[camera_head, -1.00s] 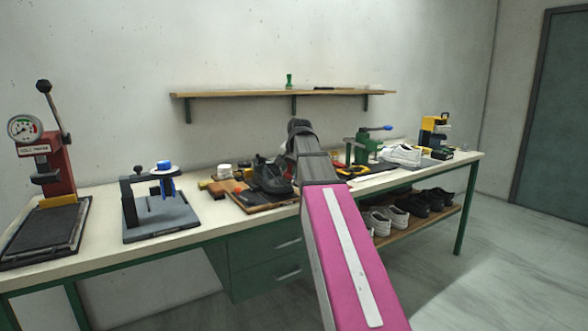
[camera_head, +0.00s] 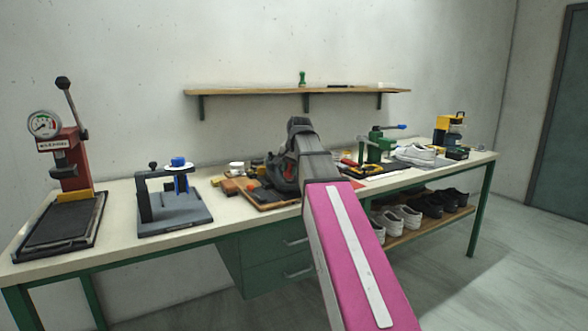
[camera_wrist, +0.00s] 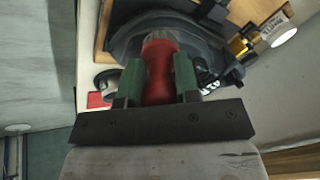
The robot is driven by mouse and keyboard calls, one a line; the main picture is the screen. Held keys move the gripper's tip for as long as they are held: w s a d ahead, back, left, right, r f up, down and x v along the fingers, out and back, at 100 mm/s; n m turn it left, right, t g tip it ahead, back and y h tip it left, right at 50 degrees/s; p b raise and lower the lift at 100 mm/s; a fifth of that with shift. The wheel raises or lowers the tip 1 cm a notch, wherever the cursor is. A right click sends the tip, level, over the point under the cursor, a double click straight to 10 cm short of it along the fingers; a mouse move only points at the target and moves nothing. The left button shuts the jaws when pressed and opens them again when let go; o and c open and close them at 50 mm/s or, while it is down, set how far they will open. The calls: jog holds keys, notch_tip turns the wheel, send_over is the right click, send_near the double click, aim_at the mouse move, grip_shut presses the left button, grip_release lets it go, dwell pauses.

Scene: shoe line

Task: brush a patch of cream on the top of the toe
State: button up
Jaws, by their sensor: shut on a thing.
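My gripper (camera_wrist: 158,78) is shut on a brush with a red handle (camera_wrist: 158,85). The brush's pale, greyish end (camera_wrist: 160,38) points away from the jaws, over the dark shoe (camera_wrist: 125,45). I cannot tell whether it touches the shoe. In the head view the dark shoe (camera_head: 280,172) stands on a wooden board (camera_head: 262,200), partly behind my arm. My gripper and the brush are hidden there. I cannot make out any cream on the toe.
A blue-topped clamp stand (camera_head: 175,205) and a red press (camera_head: 70,165) stand further left.

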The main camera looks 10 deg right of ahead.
jog(key=shift+s+a, duration=0.2)
jog(key=shift+a, duration=0.35)
jog(key=shift+r, duration=0.1)
jog(key=v, duration=0.6)
dwell(0.4)
jog(key=shift+v, duration=1.45)
